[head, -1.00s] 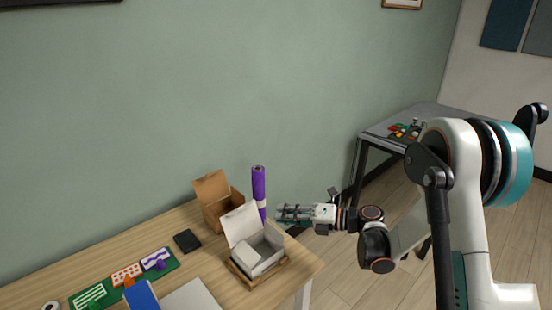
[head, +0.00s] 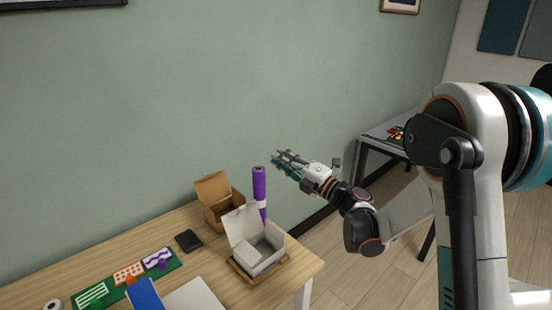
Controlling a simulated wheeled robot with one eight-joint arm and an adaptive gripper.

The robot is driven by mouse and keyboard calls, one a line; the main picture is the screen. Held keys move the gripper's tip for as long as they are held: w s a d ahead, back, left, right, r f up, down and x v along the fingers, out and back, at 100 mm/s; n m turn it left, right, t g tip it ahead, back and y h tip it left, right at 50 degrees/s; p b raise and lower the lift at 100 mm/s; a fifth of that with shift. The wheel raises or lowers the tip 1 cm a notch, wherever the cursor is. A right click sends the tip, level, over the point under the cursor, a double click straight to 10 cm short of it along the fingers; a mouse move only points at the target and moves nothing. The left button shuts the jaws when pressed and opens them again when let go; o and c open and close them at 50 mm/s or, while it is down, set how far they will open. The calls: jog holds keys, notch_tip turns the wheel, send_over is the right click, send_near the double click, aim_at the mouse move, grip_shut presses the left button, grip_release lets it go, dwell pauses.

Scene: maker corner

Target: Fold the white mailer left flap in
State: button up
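The white mailer (head: 273,262) is an open white box on a wooden tray (head: 240,272) near the right end of the wooden table. Its lid (head: 242,225) stands up at the back left. A white flap (head: 249,252) shows at the box's left side, angled over the opening; its exact fold is too small to tell. My gripper (head: 276,162) is in the air above and to the right of the mailer, apart from it, pointing left. Its fingers look slightly apart with nothing between them, but their opening is hard to judge.
A purple roll (head: 259,186) stands upright behind the mailer. An open brown box (head: 216,205) is behind it to the left. A black item (head: 188,240), a green mat (head: 120,284) and a blue item (head: 143,295) lie further left. A grey table (head: 375,137) stands at the right.

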jog(key=shift+w+d+r+m+t, duration=0.15)
jog(key=shift+r+m+t, duration=0.15)
jog(key=shift+r+m, duration=0.15)
